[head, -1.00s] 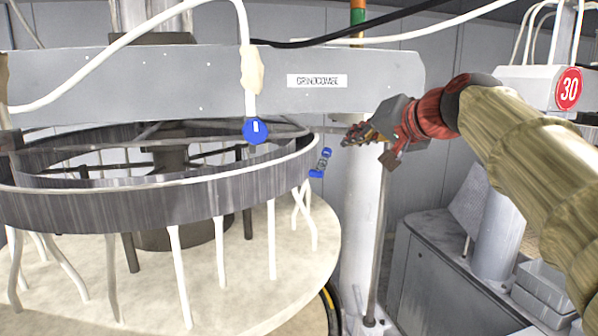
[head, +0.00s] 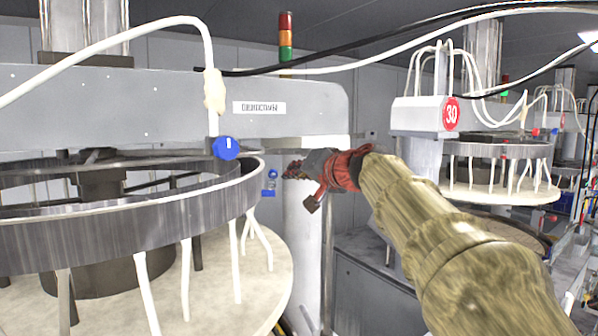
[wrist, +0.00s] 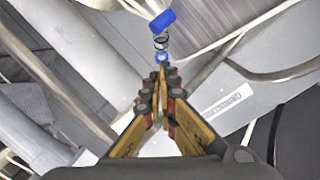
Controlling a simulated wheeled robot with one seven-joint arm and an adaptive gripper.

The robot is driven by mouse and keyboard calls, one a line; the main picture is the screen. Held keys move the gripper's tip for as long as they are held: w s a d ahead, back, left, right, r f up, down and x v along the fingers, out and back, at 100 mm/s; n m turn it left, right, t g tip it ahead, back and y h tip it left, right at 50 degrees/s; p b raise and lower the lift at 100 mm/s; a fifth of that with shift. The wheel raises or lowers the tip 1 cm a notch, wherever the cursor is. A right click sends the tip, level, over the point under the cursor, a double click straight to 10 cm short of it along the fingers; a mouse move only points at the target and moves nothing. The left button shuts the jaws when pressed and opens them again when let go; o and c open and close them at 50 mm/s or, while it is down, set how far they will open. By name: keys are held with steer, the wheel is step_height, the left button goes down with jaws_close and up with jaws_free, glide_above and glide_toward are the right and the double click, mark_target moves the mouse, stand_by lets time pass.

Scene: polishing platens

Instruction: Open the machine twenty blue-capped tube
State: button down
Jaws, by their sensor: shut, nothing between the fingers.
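A small clear fitting with blue ends (head: 270,182) sits at the right side of the near machine's dark ring (head: 215,205). In the wrist view its blue cap (wrist: 162,22) is at the top, with a clear middle and a lower blue end (wrist: 161,58) just past my fingertips. My gripper (head: 289,170) is to the right of the fitting in the head view. In the wrist view my gripper (wrist: 160,78) is shut and empty, its tips pointing at the lower blue end. I cannot tell whether they touch. No number twenty is readable.
Another machine with a red 30 sign (head: 451,114) stands at the right. White legs (head: 186,280) stand below the ring.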

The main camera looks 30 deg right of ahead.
mark_target(272, 183)
steer(key=shift+w+d+f, duration=0.1)
steer(key=shift+w+f, duration=0.1)
steer(key=shift+w, duration=0.9)
steer(key=shift+w+d+f, duration=0.1)
steer(key=shift+w+f, duration=0.1)
steer(key=shift+w, duration=0.85)
steer(key=shift+r+p, duration=0.15)
steer(key=shift+p, duration=0.8)
steer(key=shift+w+d+f+m+g+y+p, duration=0.25)
steer(key=shift+g+p, duration=0.45)
steer(key=shift+p, duration=1.3)
steer(key=shift+w+f+m+g+y+p, duration=0.1)
steer(key=shift+w+f+m+g+p, duration=0.45)
steer(key=shift+p, duration=1.5)
steer(key=shift+s+d+f+m+g+y+p, duration=0.15)
steer(key=shift+g+p, duration=0.7)
steer(key=shift+p, duration=1.15)
steer(key=shift+w+r, duration=0.1)
steer(key=shift+r+p, duration=0.5)
steer(key=shift+r, duration=0.2)
steer(key=shift+r, duration=0.1)
